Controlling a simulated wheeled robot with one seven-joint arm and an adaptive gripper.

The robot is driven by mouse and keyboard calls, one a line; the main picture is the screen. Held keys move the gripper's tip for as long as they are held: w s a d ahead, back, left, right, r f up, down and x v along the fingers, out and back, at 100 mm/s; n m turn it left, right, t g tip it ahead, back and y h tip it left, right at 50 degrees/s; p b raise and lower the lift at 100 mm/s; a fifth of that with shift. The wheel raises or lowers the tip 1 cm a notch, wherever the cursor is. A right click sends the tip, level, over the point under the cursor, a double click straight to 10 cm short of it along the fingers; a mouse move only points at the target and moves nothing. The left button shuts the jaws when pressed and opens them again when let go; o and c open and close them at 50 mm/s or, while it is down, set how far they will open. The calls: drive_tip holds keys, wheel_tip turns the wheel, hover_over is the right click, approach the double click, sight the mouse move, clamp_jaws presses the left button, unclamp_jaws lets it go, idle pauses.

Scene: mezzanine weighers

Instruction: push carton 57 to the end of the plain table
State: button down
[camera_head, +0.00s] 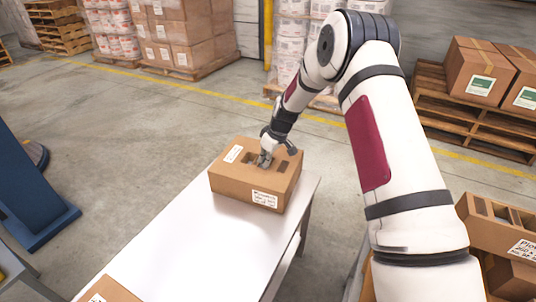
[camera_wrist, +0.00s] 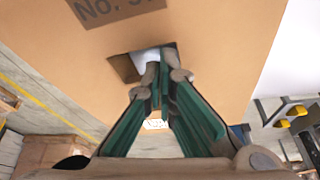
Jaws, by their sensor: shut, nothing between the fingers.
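A brown carton (camera_head: 240,190) with white labels and dark cut-outs in its top stands upright near the far end of the plain white table (camera_head: 185,240). My gripper (camera_head: 264,160) is over the carton's top, its fingers pointing down. In the wrist view the carton (camera_wrist: 215,30) fills the upper middle, with "No. 5" and a cut-off character printed on it. There my gripper (camera_wrist: 163,75) is shut and empty, its fingertips at a cut-out. I cannot tell whether the tips are inside it or touching the carton.
Another carton (camera_head: 108,291) sits at the table's near left. The tabletop between the two is bare. Open-topped cartons (camera_head: 495,225) stand at the right. A blue machine stand (camera_head: 30,190) is at the left. Pallets of boxes (camera_head: 180,35) line the back.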

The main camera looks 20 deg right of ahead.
drive_tip(key=shift+f, duration=0.2)
drive_tip(key=shift+s+d, duration=0.55)
drive_tip(key=shift+s, duration=0.2)
